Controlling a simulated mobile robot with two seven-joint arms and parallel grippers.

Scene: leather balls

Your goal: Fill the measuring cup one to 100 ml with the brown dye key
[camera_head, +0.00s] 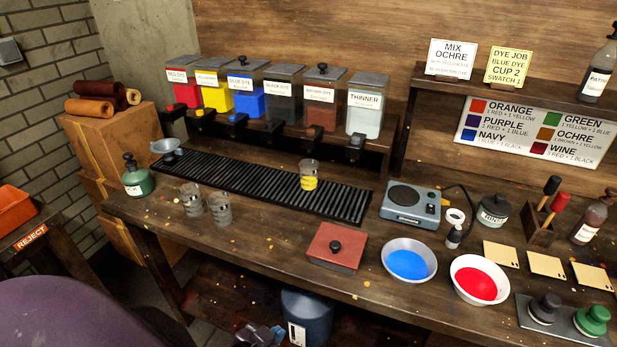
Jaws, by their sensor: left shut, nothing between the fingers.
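The brown dye dispenser (321,113) stands on the back shelf between the black dye and thinner dispensers. Its dark key (312,132) shows at the front below it. One clear measuring cup (308,176) stands on the black slatted drip rack (250,186) with yellow in its lower part. More cups stand on the wood in front of the rack, among them one at the left (191,199) and one beside it (219,208). Their numbers are too small to read. My left gripper (262,336) is shut and empty at the bottom edge, low in front of the bench. My right gripper is not in view.
A red lidded box (335,247), a blue dye bowl (409,261) and a red dye bowl (480,281) stand at the bench front. A scale (410,203) stands right of the rack. A green bottle (137,177) stands at the left end. A blue bin (307,318) is below the bench.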

